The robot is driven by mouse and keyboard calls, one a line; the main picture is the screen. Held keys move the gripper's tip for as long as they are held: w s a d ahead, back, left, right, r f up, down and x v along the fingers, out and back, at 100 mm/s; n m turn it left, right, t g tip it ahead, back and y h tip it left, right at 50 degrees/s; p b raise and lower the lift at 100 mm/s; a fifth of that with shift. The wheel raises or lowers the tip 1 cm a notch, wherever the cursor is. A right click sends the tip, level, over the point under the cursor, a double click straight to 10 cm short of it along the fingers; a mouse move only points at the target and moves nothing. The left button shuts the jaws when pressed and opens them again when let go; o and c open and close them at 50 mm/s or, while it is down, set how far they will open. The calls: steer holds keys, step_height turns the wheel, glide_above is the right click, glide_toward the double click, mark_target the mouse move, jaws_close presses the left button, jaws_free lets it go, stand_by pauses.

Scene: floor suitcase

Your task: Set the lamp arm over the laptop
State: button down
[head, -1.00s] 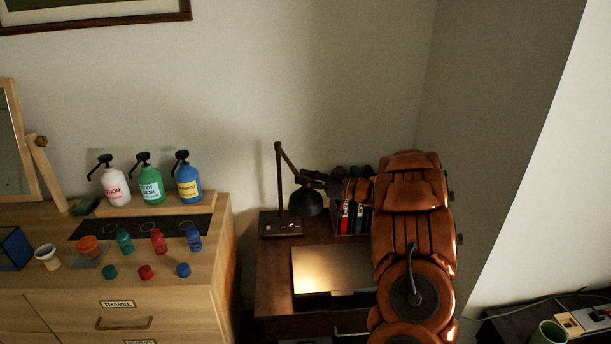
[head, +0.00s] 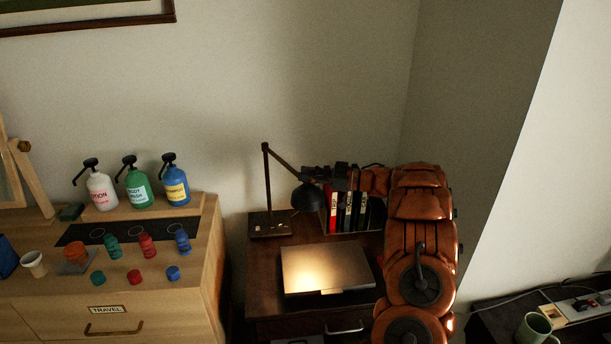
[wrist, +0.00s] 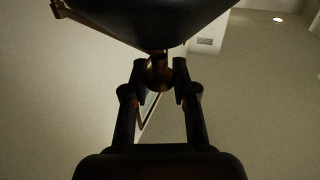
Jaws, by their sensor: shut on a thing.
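The black desk lamp stands on the dark desk, its base (head: 270,224) at the back left and its jointed arm (head: 282,163) bent down to the right. Its dark shade (head: 307,197) hangs behind the laptop (head: 327,270), near the middle of its width in the head view. The laptop is a closed slab with a warm pool of light on it. My gripper (head: 324,182) reaches the shade from the right. In the wrist view my gripper (wrist: 158,76) is shut on a small brass-coloured knob (wrist: 158,74) beside the shade (wrist: 145,18).
Several upright books (head: 350,212) stand in a holder right of the shade, close by my arm. A wooden dresser (head: 205,270) with pump bottles (head: 137,187) and small bottles is on the left. A green mug (head: 537,328) and a power strip (head: 585,305) are at lower right.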

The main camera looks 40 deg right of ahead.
steer(key=shift+d, duration=0.1)
steer(key=c, duration=0.9)
jaws_free()
steer(key=shift+c, duration=0.2)
steer(key=v, duration=1.2)
